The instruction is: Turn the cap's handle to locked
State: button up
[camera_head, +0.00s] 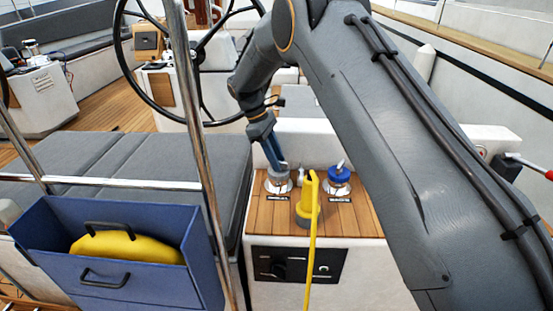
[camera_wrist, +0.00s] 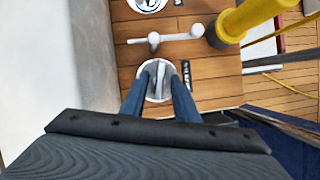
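A grey round cap (camera_head: 278,178) with a pale rim is set in the wooden panel beside the cushions. In the wrist view its raised handle (camera_wrist: 158,77) points roughly away from my gripper. My gripper (camera_head: 277,164) reaches down to this cap. In the wrist view the fingertips of my gripper (camera_wrist: 158,84) are on either side of the handle, with what looks like a gap between them. Contact with the handle cannot be made out. A second cap, blue (camera_head: 338,175), with an upright metal handle, stands to the right. A dark label lies beside each cap.
A yellow plug and cable (camera_head: 308,205) stand in front of the caps, close to my gripper's right. A small white fitting (camera_wrist: 155,40) sits between the caps. A steel rail (camera_head: 200,150) and a blue bin (camera_head: 130,280) with a yellow item are at left.

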jog(key=shift+r, duration=0.1)
jog(key=s+b+v, duration=0.1)
jog(key=v, duration=0.6)
jog(key=shift+w+r+b, duration=0.35)
jog(key=shift+w, duration=0.2)
jog(key=shift+a, duration=0.1)
jog(key=s+d+m+t+y, duration=0.2)
jog(key=s+d+m+y, duration=0.2)
jog(key=s+d+m, duration=0.85)
jog(key=s+d+f+m, duration=0.1)
jog(key=s+d, duration=0.4)
jog(key=s, duration=0.5)
jog(key=s+d+f+m, duration=0.1)
jog(key=s+d+f, duration=0.1)
jog(key=s+d, duration=0.4)
jog(key=shift+s, duration=2.65)
